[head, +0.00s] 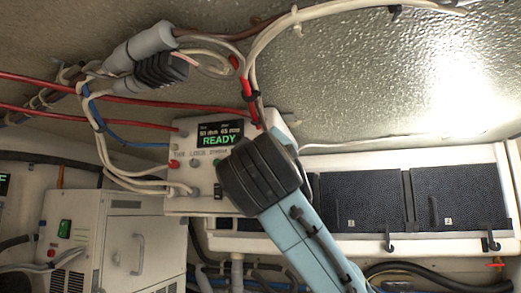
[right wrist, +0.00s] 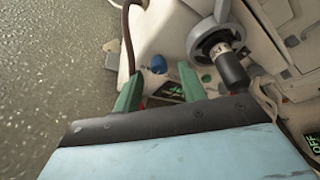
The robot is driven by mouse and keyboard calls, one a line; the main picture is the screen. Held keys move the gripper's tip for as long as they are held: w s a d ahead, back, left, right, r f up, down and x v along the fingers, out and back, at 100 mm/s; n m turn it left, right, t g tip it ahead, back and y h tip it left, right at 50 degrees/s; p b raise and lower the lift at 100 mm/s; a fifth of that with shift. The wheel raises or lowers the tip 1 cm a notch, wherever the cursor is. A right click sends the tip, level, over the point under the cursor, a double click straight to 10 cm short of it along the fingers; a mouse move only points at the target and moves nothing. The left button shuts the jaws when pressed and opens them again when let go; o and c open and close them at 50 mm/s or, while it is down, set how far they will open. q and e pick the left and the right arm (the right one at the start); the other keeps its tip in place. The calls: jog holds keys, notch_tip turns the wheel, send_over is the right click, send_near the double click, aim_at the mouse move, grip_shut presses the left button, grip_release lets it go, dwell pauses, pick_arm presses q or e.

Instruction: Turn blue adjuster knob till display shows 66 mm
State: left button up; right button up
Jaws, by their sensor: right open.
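The white control panel (head: 182,148) hangs on the wall in the head view. Its display (head: 219,135) shows READY in green; smaller figures above it end in mm, the right one looking like 65, but too small to be sure. In the right wrist view the blue adjuster knob (right wrist: 158,64) appears between the green fingertips of my right gripper (right wrist: 159,72). The fingers are apart and the gripper is empty; I cannot tell whether they reach around the knob. In the head view my right arm covers the knob and the fingers. My left gripper is in neither view.
A red button (head: 174,164) and other controls sit below the display. Cables and a grey connector (head: 143,45) hang above left. A grey box (head: 125,245) stands lower left; dark mesh panels (head: 361,201) are on the right. A grey round fitting (right wrist: 215,42) is close beside the right finger.

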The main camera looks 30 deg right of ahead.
jog(key=shift+w+d+r, duration=0.15)
jog(key=shift+w+d, duration=0.2)
jog(key=shift+w, duration=0.1)
grip_shut()
jog(key=shift+n, duration=0.4)
jog(key=shift+s+r+n+g+y+p, duration=0.15)
jog(key=shift+n+y+p, duration=0.4)
jog(key=shift+n, duration=0.9)
jog(key=shift+w+n+g+y+p, duration=0.1)
jog(key=shift+n+g+y+p, duration=0.15)
jog(key=shift+n+y, duration=0.85)
jog(key=shift+n+h, duration=0.35)
jog(key=shift+n, duration=0.2)
